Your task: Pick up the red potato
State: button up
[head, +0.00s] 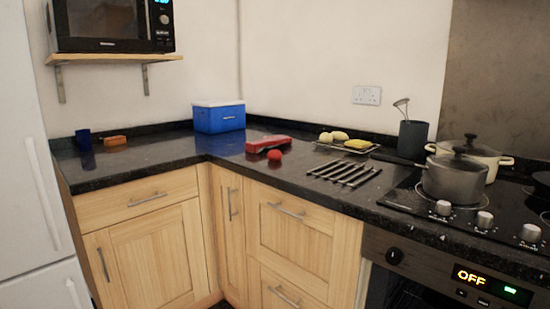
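A small round red object, which looks like the red potato (274,155), sits on the black granite counter (215,149) near the inner corner's front edge. It is just in front of a flat red item (266,142) with a pale part; I cannot tell whether they touch. My gripper is not in the head view.
A blue box with a white lid (219,117) stands in the corner. Right of the potato lie several dark bars (343,173) and a rack with yellowish items (355,145). A grey pot (455,177) stands on the hob. Left are an orange item (115,141) and a blue cup (83,136).

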aim_at(273, 156)
jog(key=i+j, duration=0.15)
jog(key=j, duration=0.15)
jog(key=i+j, duration=0.15)
jog(key=j, duration=0.2)
jog(key=i+j+z, duration=0.1)
jog(key=i+j, duration=0.25)
jog(key=j, duration=0.25)
jog(key=i+j, duration=0.15)
jog(key=j, duration=0.2)
jog(key=i+j, duration=0.3)
jog(key=i, duration=0.25)
jog(key=i+j+z, duration=0.15)
jog(key=i+j, duration=0.2)
jog(key=i, duration=0.45)
